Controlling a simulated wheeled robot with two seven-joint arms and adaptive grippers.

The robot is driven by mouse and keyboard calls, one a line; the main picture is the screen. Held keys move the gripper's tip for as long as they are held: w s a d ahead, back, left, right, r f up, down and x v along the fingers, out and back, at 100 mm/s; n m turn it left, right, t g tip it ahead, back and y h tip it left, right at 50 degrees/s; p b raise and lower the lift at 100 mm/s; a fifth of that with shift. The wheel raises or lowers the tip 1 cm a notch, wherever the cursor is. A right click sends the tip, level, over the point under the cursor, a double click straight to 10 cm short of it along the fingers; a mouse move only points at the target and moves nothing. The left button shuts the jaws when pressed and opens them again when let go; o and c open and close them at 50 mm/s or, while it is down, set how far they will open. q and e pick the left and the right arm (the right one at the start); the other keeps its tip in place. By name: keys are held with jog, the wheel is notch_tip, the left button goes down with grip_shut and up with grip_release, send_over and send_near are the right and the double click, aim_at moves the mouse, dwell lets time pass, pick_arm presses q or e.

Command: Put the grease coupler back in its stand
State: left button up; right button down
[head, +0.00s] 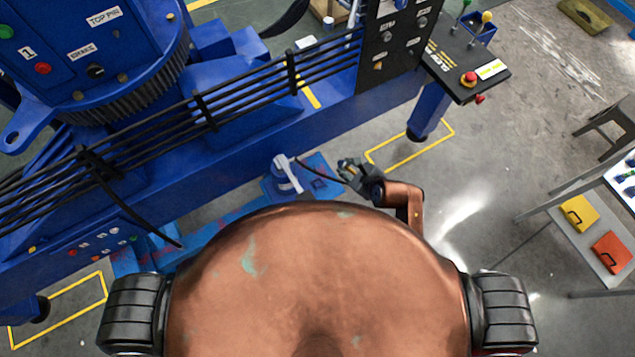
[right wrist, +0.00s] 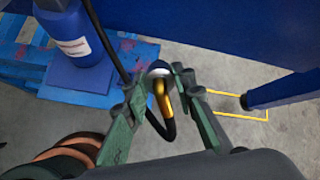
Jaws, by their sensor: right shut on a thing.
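My right gripper (head: 352,170) is out in front of the blue machine. Its green fingers (right wrist: 157,92) in the right wrist view are closed around the grease coupler (right wrist: 161,88), which has a pale round end and a brass-yellow part. A black hose (head: 318,174) runs from the coupler toward a blue, white-labelled cylinder (head: 285,174) to its left. In the right wrist view this cylinder (right wrist: 68,40) stands on a square blue base (right wrist: 80,79). The coupler is held apart from it. I cannot make out the coupler's stand for certain. My left gripper is not in view.
The cylinder's base rests on a blue pallet (head: 228,222) beside the large blue machine (head: 250,135). A control panel (head: 466,72) on a blue post stands at upper right. A table with yellow and orange cases (head: 612,252) is at far right. Open grey floor lies between.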

jog(key=a+f+n+g, duration=0.1)
jog(key=w+a+f+n+g, duration=0.1)
jog(key=shift+w+a+f+g+h, duration=0.1)
jog(key=shift+a+f+g+h, duration=0.1)
jog(key=shift+a+g+h, duration=0.15)
jog(key=a+f+n+g+h+b, duration=0.1)
jog(key=a+f+b, duration=0.1)
jog(key=f, duration=0.1)
jog(key=w+a+f+n+g+h+b, duration=0.1)
jog(key=a+f+n+g+b, duration=0.1)
jog(key=f+b, duration=0.1)
jog(key=w+a+f+n+g+h+b, duration=0.1)
jog(key=a+f+g+b, duration=0.1)
jog(key=a+f, duration=0.1)
jog(key=shift+w+f+n+h, duration=0.1)
jog(key=shift+f+n+h, duration=0.15)
jog(key=shift+f+n, duration=0.25)
jog(key=shift+f+b, duration=0.95)
jog(key=shift+b, duration=0.05)
jog(key=shift+d+n+b, duration=0.1)
jog(key=shift+n+b, duration=0.75)
jog(key=shift+n, duration=0.05)
jog(key=shift+n, duration=0.3)
jog(key=shift+b, duration=0.4)
